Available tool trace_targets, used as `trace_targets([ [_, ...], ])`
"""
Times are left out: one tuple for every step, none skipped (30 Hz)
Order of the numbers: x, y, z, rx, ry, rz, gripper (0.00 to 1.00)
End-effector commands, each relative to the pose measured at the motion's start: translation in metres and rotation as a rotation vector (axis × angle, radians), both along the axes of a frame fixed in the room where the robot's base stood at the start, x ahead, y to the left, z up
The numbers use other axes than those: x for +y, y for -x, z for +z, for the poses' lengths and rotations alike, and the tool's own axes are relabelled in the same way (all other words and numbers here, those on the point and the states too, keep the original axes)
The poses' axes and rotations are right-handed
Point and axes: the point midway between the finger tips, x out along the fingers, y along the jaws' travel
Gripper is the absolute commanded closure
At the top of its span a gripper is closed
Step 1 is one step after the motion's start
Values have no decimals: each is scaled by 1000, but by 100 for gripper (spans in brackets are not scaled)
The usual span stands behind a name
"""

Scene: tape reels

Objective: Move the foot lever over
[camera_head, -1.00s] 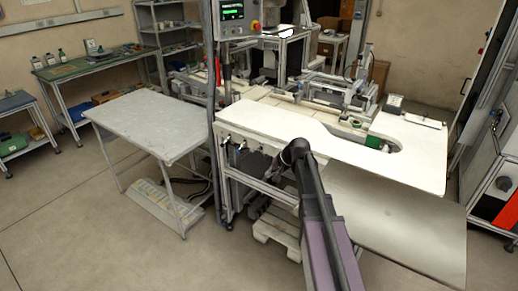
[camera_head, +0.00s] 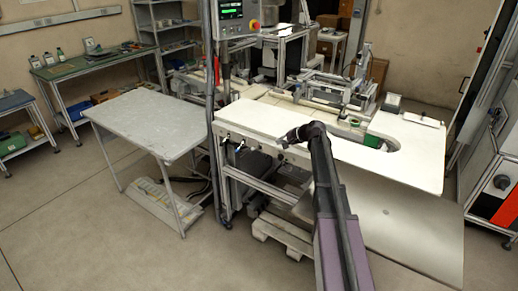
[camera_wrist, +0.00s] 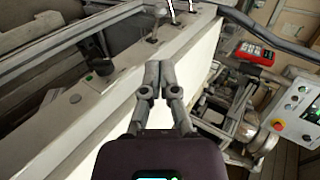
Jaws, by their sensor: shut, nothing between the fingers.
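My gripper (camera_head: 284,142) is at the front edge of the white-topped machine table (camera_head: 262,120). In the wrist view its two fingers (camera_wrist: 158,72) are together and empty, above a pale frame beam (camera_wrist: 75,125). On that beam stand a dark knob-like handle (camera_wrist: 98,55) and, farther off at the top, small silver levers (camera_wrist: 171,12). The fingertips look apart from them. A metal mechanism (camera_wrist: 238,112) lies low to the right of the fingers. I cannot tell for certain which of these parts is the foot lever.
A grey button box (camera_wrist: 300,108) and a red device (camera_wrist: 256,53) are right in the wrist view. A wooden pallet (camera_head: 282,234) lies under the machine. A grey table (camera_head: 150,122) stands left, with open floor in front. A control screen (camera_head: 230,12) hangs above.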

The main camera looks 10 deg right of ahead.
Motion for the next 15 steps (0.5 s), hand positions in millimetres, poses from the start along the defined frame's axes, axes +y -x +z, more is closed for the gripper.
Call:
trace_targets([
  [0, 0, 0, 0, 0, 0, 100],
  [0, 0, -1, 0, 1, -1, 100],
  [0, -1, -1, 0, 1, -1, 100],
  [0, -1, -2, 1, 1, 0, 100],
  [1, -2, -3, 1, 1, 0, 100],
  [2, -3, -4, 1, 1, 0, 100],
  [3, -4, -5, 1, 1, 0, 100],
  [4, -5, -6, 0, 1, 1, 100],
  [5, -6, -8, 0, 1, 1, 100],
  [7, -8, -10, 0, 1, 1, 100],
  [8, -10, -11, 0, 1, 1, 100],
  [10, -12, -14, 0, 1, 1, 100],
  [12, -14, -16, 0, 1, 1, 100],
  [14, -16, -18, 0, 1, 1, 100],
  [16, -18, -21, 0, 1, 1, 100],
])
